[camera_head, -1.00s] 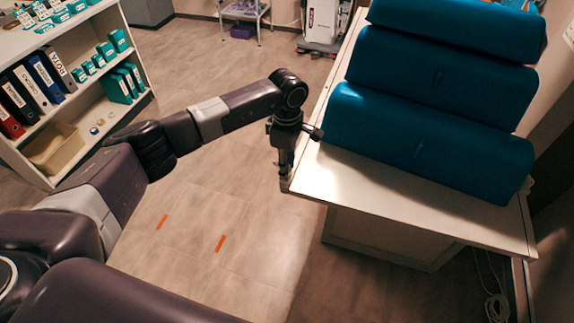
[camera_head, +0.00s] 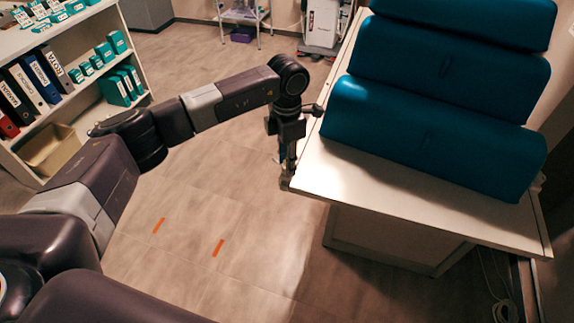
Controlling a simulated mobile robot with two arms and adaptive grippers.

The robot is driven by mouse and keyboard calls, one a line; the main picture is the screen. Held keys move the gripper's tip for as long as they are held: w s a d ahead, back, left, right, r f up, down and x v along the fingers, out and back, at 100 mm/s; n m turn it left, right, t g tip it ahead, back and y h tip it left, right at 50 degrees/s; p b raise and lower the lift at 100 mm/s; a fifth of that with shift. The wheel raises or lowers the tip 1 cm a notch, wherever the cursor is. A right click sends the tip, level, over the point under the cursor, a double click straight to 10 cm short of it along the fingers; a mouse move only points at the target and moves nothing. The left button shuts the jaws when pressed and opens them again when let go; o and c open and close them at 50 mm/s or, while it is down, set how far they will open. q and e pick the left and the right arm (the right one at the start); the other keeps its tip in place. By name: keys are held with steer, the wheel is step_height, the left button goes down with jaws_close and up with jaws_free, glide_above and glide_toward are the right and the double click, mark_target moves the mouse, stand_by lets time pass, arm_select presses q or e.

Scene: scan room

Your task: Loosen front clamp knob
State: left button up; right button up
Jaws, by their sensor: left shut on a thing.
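My left gripper (camera_head: 286,162) points down at the left front corner of the white table (camera_head: 345,190). It is shut on a small dark part at the table edge, which I take to be the front clamp knob. The fingers hide most of this part, so its shape and how far it is turned cannot be told. A short dark lever (camera_head: 312,110) shows beside the gripper body, over the table edge. My right gripper is not in view.
Several blue bolsters (camera_head: 430,135) lie on the table, right of my gripper. A shelf unit (camera_head: 85,118) with binders and boxes stands at the left. A white wheeled machine (camera_head: 322,25) and a small trolley (camera_head: 243,16) stand at the back.

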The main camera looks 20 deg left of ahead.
arm_select(q)
steer(key=n+b, duration=0.2)
steer(key=n, duration=0.3)
steer(key=shift+n, duration=0.3)
steer(key=shift+n+b, duration=0.8)
steer(key=shift+n, duration=1.3)
steer(key=o, duration=1.1)
steer(key=shift+o, duration=0.2)
steer(key=shift+r, duration=0.1)
step_height(320, 180, up, 12)
